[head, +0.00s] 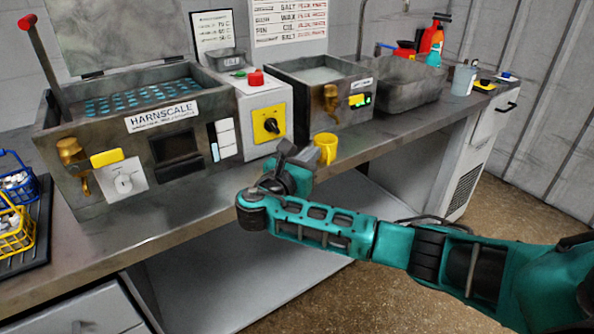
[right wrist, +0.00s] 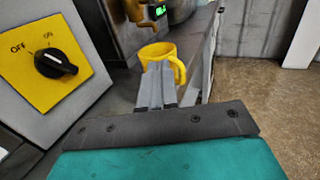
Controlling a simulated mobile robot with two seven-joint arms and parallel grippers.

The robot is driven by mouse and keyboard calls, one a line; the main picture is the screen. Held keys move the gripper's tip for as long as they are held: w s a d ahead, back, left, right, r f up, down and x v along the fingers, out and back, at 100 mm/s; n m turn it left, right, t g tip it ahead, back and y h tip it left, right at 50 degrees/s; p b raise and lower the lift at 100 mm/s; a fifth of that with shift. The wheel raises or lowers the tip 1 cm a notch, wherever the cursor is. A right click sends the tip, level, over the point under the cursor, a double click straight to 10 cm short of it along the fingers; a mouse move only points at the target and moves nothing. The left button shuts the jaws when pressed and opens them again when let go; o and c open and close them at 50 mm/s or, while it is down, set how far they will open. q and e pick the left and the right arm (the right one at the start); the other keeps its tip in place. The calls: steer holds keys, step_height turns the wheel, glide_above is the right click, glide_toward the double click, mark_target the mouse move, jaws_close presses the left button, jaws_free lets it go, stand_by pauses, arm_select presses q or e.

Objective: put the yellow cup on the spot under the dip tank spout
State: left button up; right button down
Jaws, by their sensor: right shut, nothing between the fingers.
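The yellow cup (head: 326,148) stands upright on the bench near its front edge. It also shows in the right wrist view (right wrist: 157,52), its handle to the right. The brass spout (head: 331,98) is on the front of the smaller grey tank (head: 305,74), above and behind the cup; part of it shows in the right wrist view (right wrist: 137,10). I cannot tell whether the cup is exactly under it. My right gripper (head: 287,150) is shut and empty, just left of the cup. In the right wrist view its fingers (right wrist: 157,84) point at the cup and cover its lower part. My left gripper is out of view.
A grey control box (head: 262,112) with a yellow switch plate stands left of the cup. The large HARNSCALE tank (head: 135,125) has another brass spout (head: 72,152). A grey basin (head: 408,84) and bottles (head: 464,78) stand to the right. Wire baskets (head: 14,238) are far left.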

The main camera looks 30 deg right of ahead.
mark_target(330, 137)
steer(key=shift+x, duration=1.2)
steer(key=shift+d, duration=0.15)
steer(key=p+x, duration=0.1)
steer(key=x, duration=0.6)
